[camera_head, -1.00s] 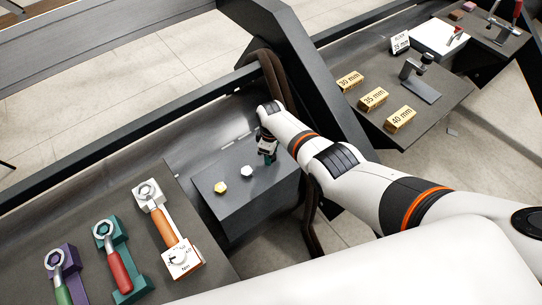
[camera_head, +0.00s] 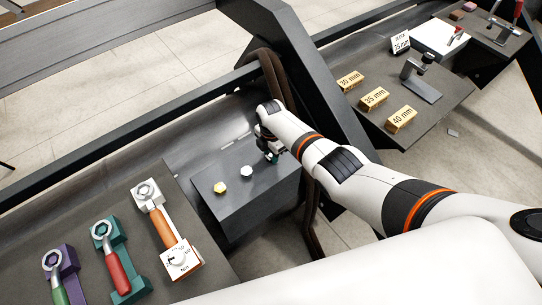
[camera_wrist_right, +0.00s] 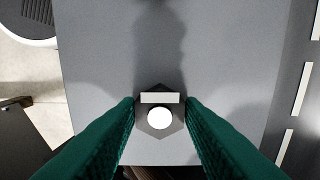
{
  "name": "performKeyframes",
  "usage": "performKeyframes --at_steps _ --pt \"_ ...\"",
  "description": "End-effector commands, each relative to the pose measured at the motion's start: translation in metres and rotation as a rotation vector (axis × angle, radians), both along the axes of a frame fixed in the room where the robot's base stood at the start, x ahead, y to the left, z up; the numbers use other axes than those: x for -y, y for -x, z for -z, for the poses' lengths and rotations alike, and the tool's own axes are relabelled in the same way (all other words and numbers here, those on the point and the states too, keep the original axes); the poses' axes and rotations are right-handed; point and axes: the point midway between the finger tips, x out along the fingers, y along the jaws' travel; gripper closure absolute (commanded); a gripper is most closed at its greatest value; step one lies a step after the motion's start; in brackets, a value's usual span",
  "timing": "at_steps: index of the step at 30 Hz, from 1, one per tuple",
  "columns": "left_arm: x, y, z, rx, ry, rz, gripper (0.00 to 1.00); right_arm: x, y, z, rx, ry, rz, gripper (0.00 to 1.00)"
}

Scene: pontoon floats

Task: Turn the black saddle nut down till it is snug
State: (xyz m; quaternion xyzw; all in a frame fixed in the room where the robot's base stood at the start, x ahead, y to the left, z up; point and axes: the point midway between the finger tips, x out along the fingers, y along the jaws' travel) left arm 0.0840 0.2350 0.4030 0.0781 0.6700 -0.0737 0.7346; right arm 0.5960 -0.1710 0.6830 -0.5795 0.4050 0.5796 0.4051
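The black saddle nut (camera_wrist_right: 160,125) shows in the right wrist view as a dark hexagon with a bright round centre and a pale bar across it. My right gripper (camera_wrist_right: 160,104) has its two green fingers on opposite sides of the nut, very close to its flats. I cannot tell whether they touch it. In the head view my right gripper (camera_head: 271,157) is low over the right part of the grey block (camera_head: 240,208) and hides the nut there. My left gripper is not in view.
On the same block are a yellow nut (camera_head: 220,188) and a white nut (camera_head: 246,172). Wrenches with orange (camera_head: 160,228), red (camera_head: 118,272) and green (camera_head: 60,296) handles lie at lower left. Gold size blocks (camera_head: 375,97) and a clamp (camera_head: 420,78) are at upper right.

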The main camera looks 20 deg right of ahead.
Motion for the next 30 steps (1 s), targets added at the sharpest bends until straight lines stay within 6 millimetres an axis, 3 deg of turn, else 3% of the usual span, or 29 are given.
performKeyframes --at_steps 1,4,8,24,30 --pt "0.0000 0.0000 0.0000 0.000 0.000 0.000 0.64 0.0002 0.0002 0.0002 0.000 0.000 0.001 0.74" --pt "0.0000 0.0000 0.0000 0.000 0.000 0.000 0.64 0.0001 0.0001 0.0002 0.000 0.000 0.001 0.89" --pt "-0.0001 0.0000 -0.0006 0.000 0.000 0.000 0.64 0.0000 0.0001 -0.0001 0.000 0.000 0.031 0.89" --pt "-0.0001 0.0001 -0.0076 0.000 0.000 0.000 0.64 0.0003 0.0004 0.0009 -0.001 0.001 0.911 0.89" --pt "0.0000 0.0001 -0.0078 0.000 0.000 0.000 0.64 0.0005 0.0001 0.0012 -0.001 0.001 1.052 0.89"
